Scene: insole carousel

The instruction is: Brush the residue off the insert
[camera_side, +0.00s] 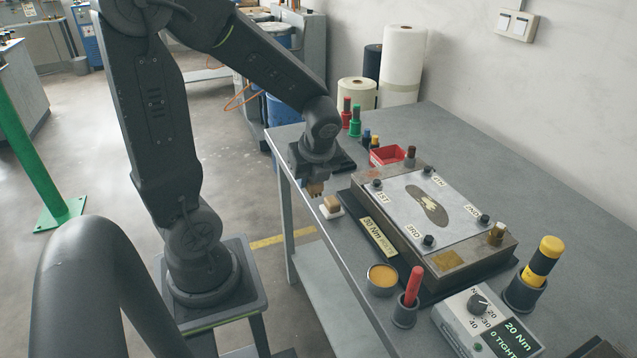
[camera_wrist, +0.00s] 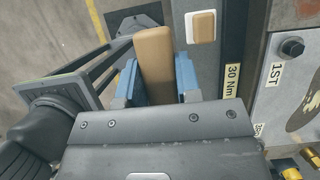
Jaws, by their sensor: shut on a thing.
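My gripper (camera_side: 315,186) is shut on a tan wooden block-like piece (camera_wrist: 154,55), probably the brush handle. It shows between blue fingers in the wrist view; any bristles are hidden. My gripper hangs at the table's left edge, left of the insert and apart from it. The insert is a light metal plate (camera_side: 405,220) on a dark base, with a brown-grey insole shape (camera_side: 428,204) in it. Bolts labelled 1ST, 2ND, 3RD and 4TH stand at its corners. Part of the plate shows in the wrist view (camera_wrist: 283,75).
A tan block on a white pad (camera_side: 330,207) lies close by my gripper. A red bin (camera_side: 387,156) is behind.

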